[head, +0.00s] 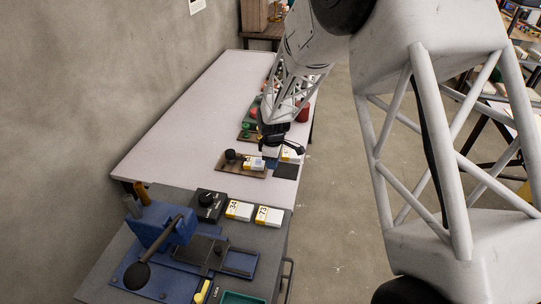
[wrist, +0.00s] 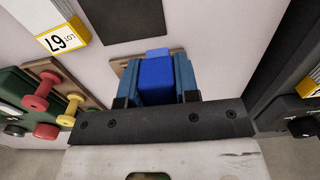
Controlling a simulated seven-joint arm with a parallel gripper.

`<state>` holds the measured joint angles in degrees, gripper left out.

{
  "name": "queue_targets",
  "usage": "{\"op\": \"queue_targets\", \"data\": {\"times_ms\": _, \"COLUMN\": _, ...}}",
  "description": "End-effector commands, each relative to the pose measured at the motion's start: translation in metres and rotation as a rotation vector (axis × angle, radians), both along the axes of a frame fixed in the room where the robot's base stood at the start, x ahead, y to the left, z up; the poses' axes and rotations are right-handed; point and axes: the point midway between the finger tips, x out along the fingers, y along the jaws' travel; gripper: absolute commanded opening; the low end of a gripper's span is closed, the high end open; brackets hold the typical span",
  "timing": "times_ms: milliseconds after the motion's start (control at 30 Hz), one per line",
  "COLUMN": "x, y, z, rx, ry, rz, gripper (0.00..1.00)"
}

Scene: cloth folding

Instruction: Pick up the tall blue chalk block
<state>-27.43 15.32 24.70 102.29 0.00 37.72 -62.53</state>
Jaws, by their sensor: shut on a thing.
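The blue chalk block (wrist: 156,72) shows in the wrist view, standing out from between my two blue-grey fingers. My gripper (wrist: 157,85) is shut on it, with one finger against each side. The block cannot be made out clearly there. I cannot tell whether its lower end is clear of the surface.
A dark mat (wrist: 120,18) lies ahead. A blue lever press (head: 165,235) stands on the near grey bench. The pale table's left side (head: 185,120) is clear.

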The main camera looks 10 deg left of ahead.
Motion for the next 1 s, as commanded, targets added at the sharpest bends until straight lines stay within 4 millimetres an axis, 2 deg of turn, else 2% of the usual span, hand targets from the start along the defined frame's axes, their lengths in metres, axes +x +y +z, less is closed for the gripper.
{"op": "queue_targets", "data": {"times_ms": 300, "x": -0.0118, "y": -0.0060, "z": 0.0015, "rx": 0.000, "ry": 0.000, "rz": 0.000, "gripper": 0.02}}
{"op": "queue_targets", "data": {"times_ms": 867, "x": -0.0121, "y": -0.0061, "z": 0.0016, "rx": 0.000, "ry": 0.000, "rz": 0.000, "gripper": 0.02}}
{"op": "queue_targets", "data": {"times_ms": 900, "x": -0.0121, "y": -0.0061, "z": 0.0016, "rx": 0.000, "ry": 0.000, "rz": 0.000, "gripper": 0.23}}
{"op": "queue_targets", "data": {"times_ms": 1000, "x": -0.0120, "y": -0.0061, "z": 0.0016, "rx": 0.000, "ry": 0.000, "rz": 0.000, "gripper": 0.10}}
